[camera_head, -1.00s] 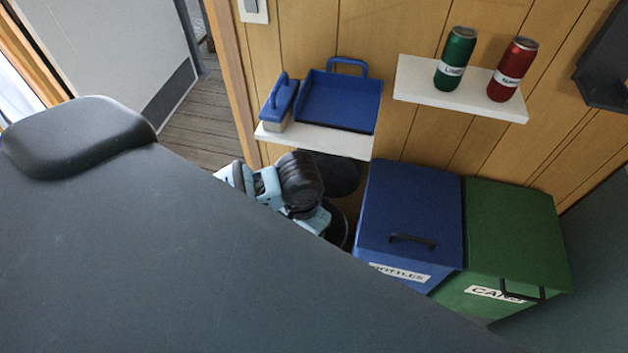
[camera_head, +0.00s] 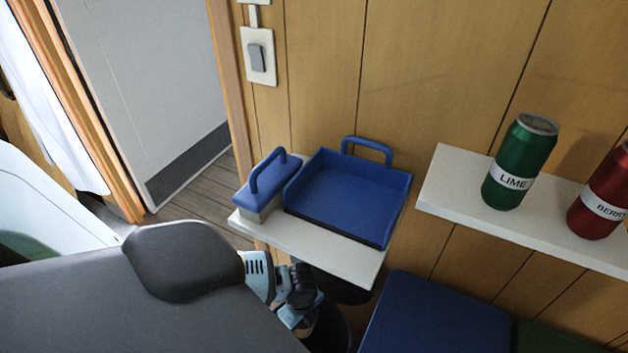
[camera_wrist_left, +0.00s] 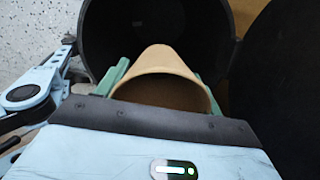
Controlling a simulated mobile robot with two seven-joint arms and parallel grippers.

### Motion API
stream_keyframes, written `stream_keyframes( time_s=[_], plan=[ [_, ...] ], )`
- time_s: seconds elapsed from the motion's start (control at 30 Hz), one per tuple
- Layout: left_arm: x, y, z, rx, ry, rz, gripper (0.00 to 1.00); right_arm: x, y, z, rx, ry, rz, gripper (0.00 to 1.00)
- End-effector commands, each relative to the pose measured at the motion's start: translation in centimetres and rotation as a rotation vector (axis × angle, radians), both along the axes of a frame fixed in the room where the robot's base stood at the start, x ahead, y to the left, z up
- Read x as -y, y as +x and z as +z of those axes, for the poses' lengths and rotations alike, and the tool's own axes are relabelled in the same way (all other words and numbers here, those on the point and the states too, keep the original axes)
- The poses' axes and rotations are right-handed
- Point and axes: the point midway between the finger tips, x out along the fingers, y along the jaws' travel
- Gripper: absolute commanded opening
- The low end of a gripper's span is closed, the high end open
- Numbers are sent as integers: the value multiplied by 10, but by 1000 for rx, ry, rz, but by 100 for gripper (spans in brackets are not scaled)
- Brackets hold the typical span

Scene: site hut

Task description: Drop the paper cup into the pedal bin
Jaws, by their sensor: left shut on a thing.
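The paper cup (camera_wrist_left: 160,78) is tan and shows in the left wrist view between the green fingers of my left gripper (camera_wrist_left: 160,82), which is shut on it. Its open rim faces the camera and its narrower end points away, toward the mouth of the black pedal bin (camera_wrist_left: 105,30). The bin is open, with its dark round lid (camera_wrist_left: 280,80) standing at the right. I cannot tell how far the cup reaches into the bin. In the head view, only part of my left arm shows beside the dark bin (camera_head: 330,328); the cup is hidden there. My right gripper is not in view.
A white shelf (camera_head: 330,255) with a blue dustpan (camera_head: 345,200) and a blue brush (camera_head: 268,187) overhangs the bin area. A blue box bin (camera_head: 435,320) stands to the right, a green one (camera_head: 550,338) beyond. A shelf (camera_head: 450,190) holds a lime can (camera_head: 520,160) and a berry can (camera_head: 605,195).

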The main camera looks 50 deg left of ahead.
Motion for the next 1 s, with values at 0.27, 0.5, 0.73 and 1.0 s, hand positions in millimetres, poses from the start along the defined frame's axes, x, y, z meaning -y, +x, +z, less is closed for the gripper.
stream_keyframes(
  time_s=[0.27, 0.5, 0.73, 1.0],
  plan=[
    [-4, 1, -4, 1, 0, -32, 46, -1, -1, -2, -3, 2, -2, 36],
    [-3, -1, -16, -3, 0, -31, 46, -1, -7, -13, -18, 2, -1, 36],
    [-3, -1, -40, -3, 0, -31, 46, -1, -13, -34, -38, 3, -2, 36],
    [-3, 0, -63, -2, 0, -30, 46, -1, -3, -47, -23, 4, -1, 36]
  ],
)
